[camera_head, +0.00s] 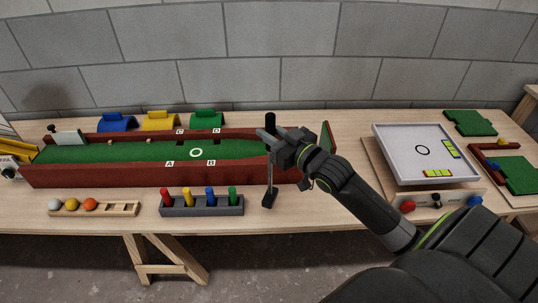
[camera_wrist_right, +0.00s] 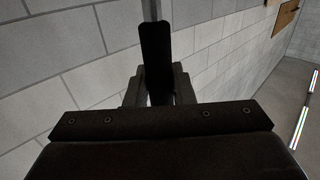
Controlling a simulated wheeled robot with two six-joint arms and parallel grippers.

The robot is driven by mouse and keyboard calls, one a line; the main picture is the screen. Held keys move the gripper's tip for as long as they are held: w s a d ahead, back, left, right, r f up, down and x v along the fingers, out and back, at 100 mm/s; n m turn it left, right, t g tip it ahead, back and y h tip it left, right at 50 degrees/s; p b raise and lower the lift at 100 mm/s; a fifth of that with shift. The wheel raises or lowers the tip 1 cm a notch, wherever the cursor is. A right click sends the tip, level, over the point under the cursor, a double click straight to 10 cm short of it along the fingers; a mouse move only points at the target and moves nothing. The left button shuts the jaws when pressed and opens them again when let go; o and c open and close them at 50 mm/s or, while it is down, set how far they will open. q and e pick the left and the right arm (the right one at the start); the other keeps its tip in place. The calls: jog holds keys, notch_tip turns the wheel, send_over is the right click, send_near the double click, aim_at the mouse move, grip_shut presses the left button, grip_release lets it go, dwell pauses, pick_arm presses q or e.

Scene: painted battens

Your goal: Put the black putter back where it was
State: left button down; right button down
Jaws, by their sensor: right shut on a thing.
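My right gripper (camera_head: 268,139) is shut on the black putter (camera_head: 270,184) near the right end of the red-walled green lane (camera_head: 90,174). The putter hangs roughly upright. Its dark grip top shows above the jaws and its small black head is low, in front of the lane's front wall. I cannot tell whether the head touches the table. In the right wrist view the putter's grip (camera_wrist_right: 155,50) stands between the fingers (camera_wrist_right: 158,88). The gripper hides part of the shaft. My left gripper is not in view.
A dark rack (camera_head: 201,211) with coloured pegs stands left of the putter head. A wooden ball holder (camera_head: 122,209) lies further left. Blue, yellow and green arches (camera_head: 207,118) stand behind the lane. A white tray game (camera_head: 391,150) is to the right. Bare tabletop lies around the putter head.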

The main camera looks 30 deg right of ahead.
aim_at(270, 164)
notch_tip(270, 164, down, 4)
jog(key=shift+b, duration=0.65)
jog(key=shift+f, duration=0.1)
jog(key=c, duration=1.2)
grip_release()
jog(key=shift+c, duration=0.2)
